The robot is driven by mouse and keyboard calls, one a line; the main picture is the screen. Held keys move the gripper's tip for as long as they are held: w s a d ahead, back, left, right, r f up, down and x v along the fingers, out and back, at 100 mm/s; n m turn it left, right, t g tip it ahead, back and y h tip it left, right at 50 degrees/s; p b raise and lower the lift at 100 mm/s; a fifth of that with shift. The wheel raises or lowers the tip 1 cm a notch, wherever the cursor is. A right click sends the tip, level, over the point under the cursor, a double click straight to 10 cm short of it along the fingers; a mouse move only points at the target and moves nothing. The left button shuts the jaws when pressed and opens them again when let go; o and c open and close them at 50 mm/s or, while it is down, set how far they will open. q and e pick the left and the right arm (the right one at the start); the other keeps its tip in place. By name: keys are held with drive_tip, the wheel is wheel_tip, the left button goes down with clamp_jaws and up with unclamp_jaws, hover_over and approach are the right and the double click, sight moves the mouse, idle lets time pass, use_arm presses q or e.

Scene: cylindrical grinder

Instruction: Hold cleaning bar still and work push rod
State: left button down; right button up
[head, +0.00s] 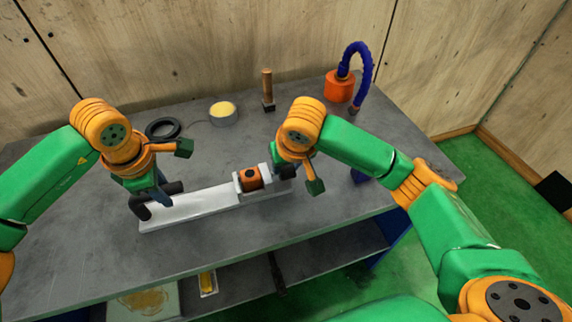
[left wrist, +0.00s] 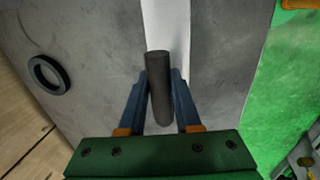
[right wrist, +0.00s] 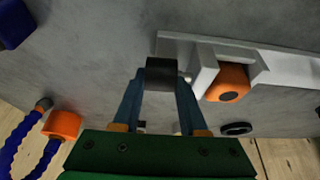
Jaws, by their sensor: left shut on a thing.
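The cleaning bar (left wrist: 159,85), a dark grey cylinder, is between the fingers of my left gripper (left wrist: 160,95), which is shut on it. It lies across the left end of the white base of the grinder (head: 190,210). An orange block with a dark hole (head: 252,179) sits between white uprights towards the base's right end. The push rod shows as a black knob (right wrist: 161,74) on a thin shaft beside a white upright. My right gripper (right wrist: 161,85) has its fingertips on both sides of this knob. I cannot tell whether they press on it.
A black ring (head: 163,129), a round tin with yellow contents (head: 223,112), a wooden-handled tool (head: 267,90) and an orange pot with a blue hose (head: 340,86) stand along the back of the grey table (head: 80,240). The front left of the tabletop is clear.

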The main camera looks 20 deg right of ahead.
clamp_jaws()
idle(1.0)
use_arm(q)
drive_tip(key=shift+a, duration=0.1)
use_arm(e)
drive_tip(key=shift+d, duration=2.3)
drive_tip(key=o, duration=0.6)
unclamp_jaws()
drive_tip(key=shift+o, duration=0.2)
